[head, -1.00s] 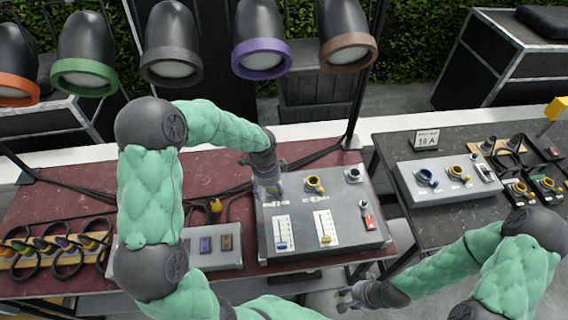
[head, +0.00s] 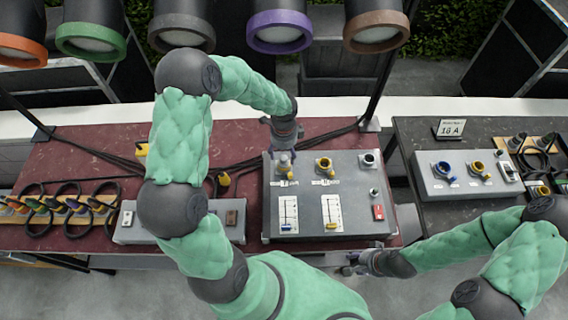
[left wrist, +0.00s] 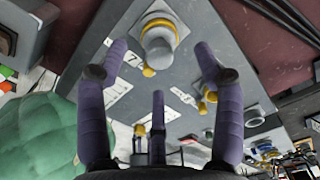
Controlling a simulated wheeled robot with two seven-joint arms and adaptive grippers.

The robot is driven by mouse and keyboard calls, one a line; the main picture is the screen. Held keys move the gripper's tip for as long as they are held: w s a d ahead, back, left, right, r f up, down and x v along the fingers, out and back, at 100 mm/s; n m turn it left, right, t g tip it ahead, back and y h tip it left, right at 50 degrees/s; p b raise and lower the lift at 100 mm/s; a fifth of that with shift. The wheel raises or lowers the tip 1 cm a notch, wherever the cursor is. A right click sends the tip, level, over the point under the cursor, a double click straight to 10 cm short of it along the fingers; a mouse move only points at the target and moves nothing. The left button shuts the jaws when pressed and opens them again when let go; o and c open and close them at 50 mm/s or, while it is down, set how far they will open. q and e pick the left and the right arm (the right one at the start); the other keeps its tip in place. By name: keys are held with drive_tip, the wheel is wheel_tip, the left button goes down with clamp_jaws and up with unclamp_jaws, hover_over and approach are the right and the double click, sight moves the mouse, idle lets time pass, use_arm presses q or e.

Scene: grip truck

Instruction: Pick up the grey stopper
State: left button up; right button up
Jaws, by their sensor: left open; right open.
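A grey stopper (left wrist: 158,42), a knob-like piece, sits in a yellow-ringed socket on the grey control box (head: 350,225). In the head view the stopper (head: 284,168) is at the box's upper left. My left gripper (head: 284,143) is over that corner, open and empty. In the left wrist view its purple fingers (left wrist: 160,62) are spread, with the stopper beyond them, apparently untouched. My right gripper (head: 352,266) is open and empty, low in front of the box.
The box has another yellow socket (head: 324,164), two sliders and a red switch (head: 378,212). A smaller switch box (head: 180,228) and looped cables lie to the left. A second panel (head: 465,175) stands on the right table. Lamps (head: 280,30) hang behind.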

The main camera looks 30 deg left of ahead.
sight(284, 157)
use_arm(q)
wheel_tip(284, 157, down, 4)
drive_tip(key=shift+f, duration=0.25)
drive_tip(key=c, duration=1.3)
drive_tip(key=shift+o, duration=0.2)
drive_tip(key=shift+r, duration=0.1)
